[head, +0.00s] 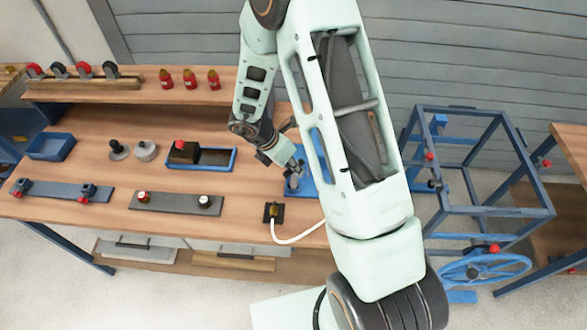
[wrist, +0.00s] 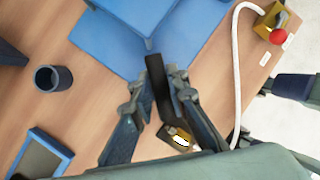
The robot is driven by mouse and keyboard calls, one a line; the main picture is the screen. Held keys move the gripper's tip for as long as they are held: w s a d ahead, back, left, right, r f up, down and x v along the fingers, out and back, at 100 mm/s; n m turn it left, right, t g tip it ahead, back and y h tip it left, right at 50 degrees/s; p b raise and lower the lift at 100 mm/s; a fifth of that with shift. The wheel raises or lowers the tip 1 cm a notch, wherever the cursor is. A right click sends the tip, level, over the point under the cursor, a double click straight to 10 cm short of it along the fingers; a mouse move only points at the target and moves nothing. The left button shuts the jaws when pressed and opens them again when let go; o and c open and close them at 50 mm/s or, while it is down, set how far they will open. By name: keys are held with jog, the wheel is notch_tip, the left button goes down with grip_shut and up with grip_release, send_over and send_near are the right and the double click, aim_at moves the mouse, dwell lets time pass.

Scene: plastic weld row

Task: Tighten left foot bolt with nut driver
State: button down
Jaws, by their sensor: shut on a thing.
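My gripper (head: 294,169) is low over the bench, by the blue base plate (head: 309,186). In the wrist view my gripper (wrist: 157,80) is shut on a dark, slim tool (wrist: 156,72) with a yellow-brown part at its near end, seemingly the nut driver. Its far end overlaps the near edge of the blue plate (wrist: 96,42) in the picture; I cannot tell if it touches. A raised blue part (wrist: 135,12) stands on the plate. I cannot make out the left foot bolt. My arm hides much of the plate in the head view.
A dark open cup (wrist: 52,78) and a blue-rimmed tray (wrist: 41,158) are on the bench to the left in the wrist view. A white cable (wrist: 237,75) runs from a yellow box with a red button (wrist: 271,25) at right. A blue frame cart (head: 470,208) stands right of the bench.

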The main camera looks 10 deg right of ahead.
jog(key=shift+r, duration=0.25)
jog(key=shift+a, duration=0.1)
